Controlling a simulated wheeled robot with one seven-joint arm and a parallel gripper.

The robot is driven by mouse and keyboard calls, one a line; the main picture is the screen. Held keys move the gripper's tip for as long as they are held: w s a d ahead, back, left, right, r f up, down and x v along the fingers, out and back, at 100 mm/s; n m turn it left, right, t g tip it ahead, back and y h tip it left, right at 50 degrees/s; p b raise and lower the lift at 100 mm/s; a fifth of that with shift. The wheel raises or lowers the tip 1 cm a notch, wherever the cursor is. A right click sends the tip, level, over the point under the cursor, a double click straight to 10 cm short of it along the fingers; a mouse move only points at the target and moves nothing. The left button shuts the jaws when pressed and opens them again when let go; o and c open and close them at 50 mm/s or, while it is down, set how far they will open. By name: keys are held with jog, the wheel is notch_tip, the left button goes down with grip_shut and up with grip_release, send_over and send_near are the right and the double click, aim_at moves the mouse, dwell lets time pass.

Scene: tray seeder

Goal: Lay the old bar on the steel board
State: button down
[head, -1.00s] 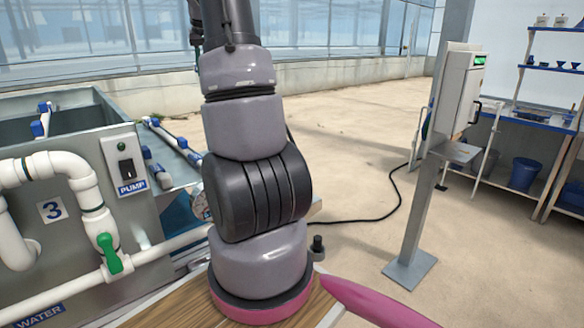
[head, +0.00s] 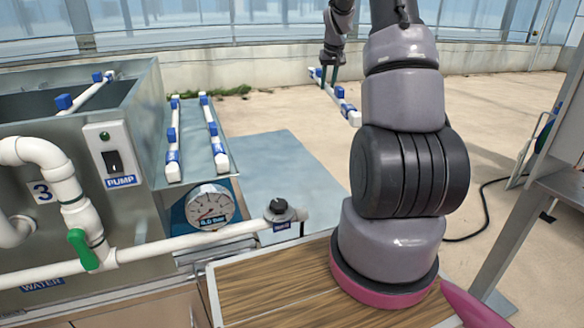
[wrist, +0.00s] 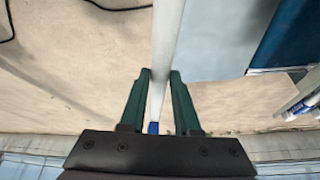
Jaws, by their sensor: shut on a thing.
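My gripper (head: 329,76) is shut on a white bar with blue fittings (head: 347,108), held in the air beyond my arm. In the wrist view the green fingers of my gripper (wrist: 160,76) stand on both sides of the white bar (wrist: 168,25), with a blue fitting near the palm. A flat grey board (head: 290,150) lies left of the held bar and below it; it looks like the steel board. The board also shows in the wrist view (wrist: 222,42), right of the bar. Nothing lies on its visible part.
Two similar bars (head: 171,140) (head: 213,135) lie on a grey ledge beside the tank (head: 140,100). Another bar (head: 88,92) lies across the tank. A pressure gauge (head: 209,207) and a black knob (head: 279,208) stand nearer. A metal post (head: 520,235) is at right.

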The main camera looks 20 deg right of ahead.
jog(key=w+a+f+n, duration=0.1)
jog(key=a+f, duration=0.3)
jog(key=f, duration=0.5)
jog(key=w+a+f+n, duration=0.1)
jog(key=w+a+f, duration=0.2)
jog(key=f, duration=0.6)
jog(key=w+a+f+n+y, duration=0.1)
jog(key=w+a+f, duration=0.1)
jog(key=a+f, duration=0.4)
notch_tip(320, 180, down, 4)
jog(key=shift+r, duration=0.25)
jog(key=shift+f, duration=2.1)
jog(key=shift+s+f, duration=0.1)
jog(key=shift+f, duration=0.05)
jog(key=c, duration=0.6)
grip_release()
